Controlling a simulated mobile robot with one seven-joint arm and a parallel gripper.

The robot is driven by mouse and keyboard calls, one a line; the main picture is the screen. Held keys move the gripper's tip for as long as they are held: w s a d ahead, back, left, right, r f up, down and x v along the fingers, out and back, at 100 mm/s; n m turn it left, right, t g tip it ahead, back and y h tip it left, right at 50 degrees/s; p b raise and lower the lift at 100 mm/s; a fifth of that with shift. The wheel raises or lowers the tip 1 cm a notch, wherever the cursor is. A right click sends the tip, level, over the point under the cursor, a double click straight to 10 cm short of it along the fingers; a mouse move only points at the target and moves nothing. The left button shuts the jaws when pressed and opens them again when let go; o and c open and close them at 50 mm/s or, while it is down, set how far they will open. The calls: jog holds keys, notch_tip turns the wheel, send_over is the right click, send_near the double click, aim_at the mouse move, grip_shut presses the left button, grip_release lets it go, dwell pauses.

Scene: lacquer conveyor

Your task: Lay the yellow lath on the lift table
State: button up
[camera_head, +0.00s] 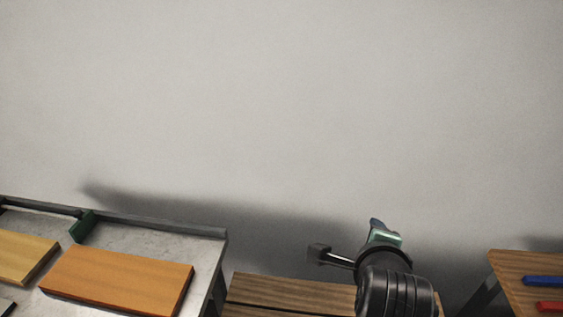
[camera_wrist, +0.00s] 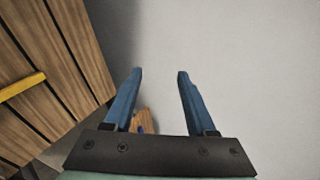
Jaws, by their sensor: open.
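The yellow lath (camera_wrist: 22,87) lies flat on a slatted wooden top (camera_wrist: 62,40) at the left of the wrist view, cut off by the picture's edge. My gripper (camera_wrist: 160,72) is open and empty, its two blue fingers apart, to the right of the slatted top and clear of the lath. In the head view my gripper (camera_head: 379,227) is up against the pale wall, above and right of a slatted wooden top (camera_head: 290,287); the yellow lath is not visible there. I cannot tell for certain which surface is the lift table.
A grey conveyor (camera_head: 150,236) at the left carries an orange board (camera_head: 118,279) and a paler board (camera_head: 22,257), with a green block (camera_head: 82,226) at its rim. At the right, a wooden table (camera_head: 510,263) bears a blue lath (camera_head: 543,281) and a red lath (camera_head: 550,306).

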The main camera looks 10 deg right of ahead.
jog(key=a+r+n+t, duration=0.3)
jog(key=a+r+n, duration=0.1)
jog(key=r, duration=0.5)
jog(key=w+a+r+n+t+y, duration=0.1)
jog(key=a+r+n+t, duration=0.35)
jog(key=r, duration=0.45)
jog(key=a+r+n+t, duration=0.3)
jog(key=r+n, duration=0.2)
jog(key=r, duration=0.4)
jog(key=s+a+r+n+t+y, duration=0.1)
jog(key=s+a+r+n+t, duration=0.2)
jog(key=r, duration=0.5)
jog(key=s+a+r+n+t+y, duration=0.2)
jog(key=s+a+r+n+t, duration=0.1)
jog(key=s+r+n, duration=0.4)
jog(key=shift+s+a+r+t, duration=0.35)
jog(key=shift+s+a+r, duration=0.3)
jog(key=shift+a, duration=0.2)
jog(key=shift+f, duration=0.1)
